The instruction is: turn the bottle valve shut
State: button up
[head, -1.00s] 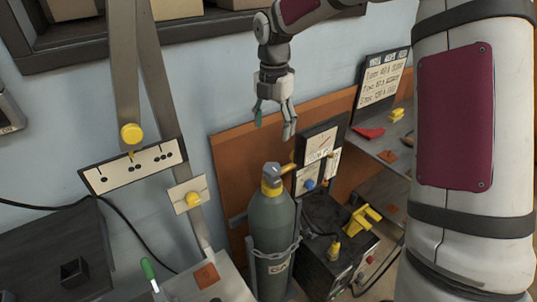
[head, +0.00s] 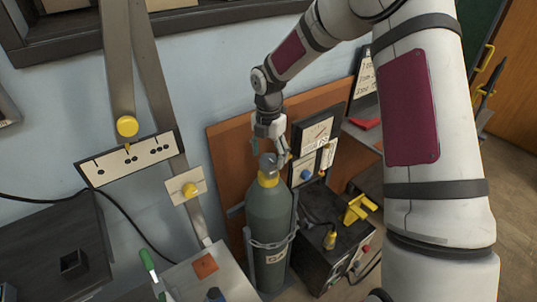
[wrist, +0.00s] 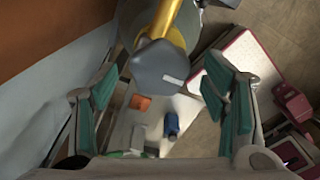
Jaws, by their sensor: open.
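A dark green gas bottle (head: 268,218) stands upright, held by a chain, in front of an orange-brown board. Its grey valve knob (head: 268,163) sits above a yellow collar (head: 268,179) at the top. My gripper (head: 272,148) is just above and behind the knob in the head view, pointing down, with its fingertips close to it. In the wrist view the grey knob (wrist: 160,64) shows ahead, between the two open green-padded fingers of my gripper (wrist: 162,105). Neither finger appears to touch it. The yellow outlet (wrist: 170,20) runs toward the top of that view.
A gauge panel (head: 315,135) is right beside the gripper. A dark machine (head: 325,245) with a yellow handle (head: 357,209) stands right of the bottle. A small bench (head: 225,270) with an orange square is at front left. A yellow-knobbed panel (head: 130,158) is on the left.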

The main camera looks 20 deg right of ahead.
jog(key=shift+f, duration=0.2)
jog(key=shift+c, duration=0.6)
jog(key=c, duration=1)
jog(key=shift+c, duration=0.2)
